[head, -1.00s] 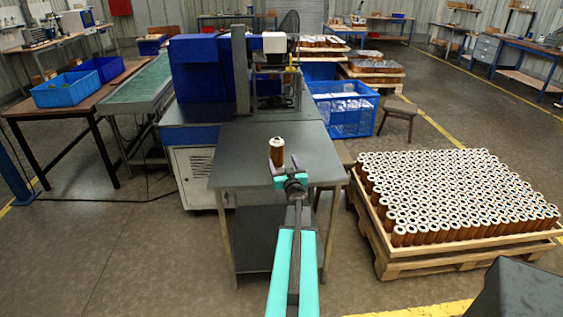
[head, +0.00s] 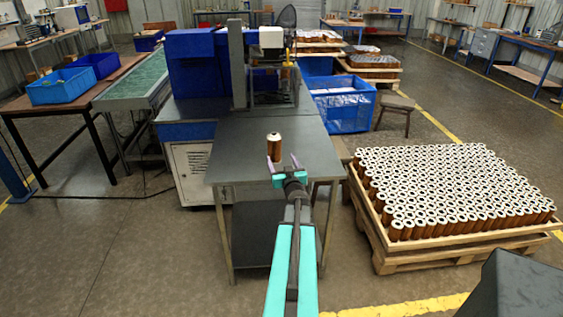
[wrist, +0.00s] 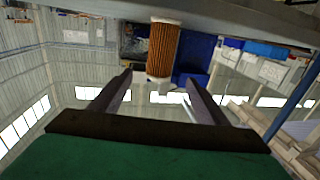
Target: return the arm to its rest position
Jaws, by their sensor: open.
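My gripper (head: 283,168) is open and empty at the front part of the grey metal table. A copper-brown filter cartridge (head: 274,147) with a white top stands upright on that table (head: 309,162), just beyond my fingertips. In the wrist view the cartridge (wrist: 163,50) shows past the two spread fingers (wrist: 158,88), apart from them. That view appears upside down, with the tabletop along its upper edge.
A blue machine (head: 197,65) stands behind the table. A wooden pallet tray (head: 456,244) full of upright cartridges is on the right. A blue crate (head: 341,105) and a stool (head: 397,104) stand behind it. A dark block (head: 518,287) fills the lower right corner.

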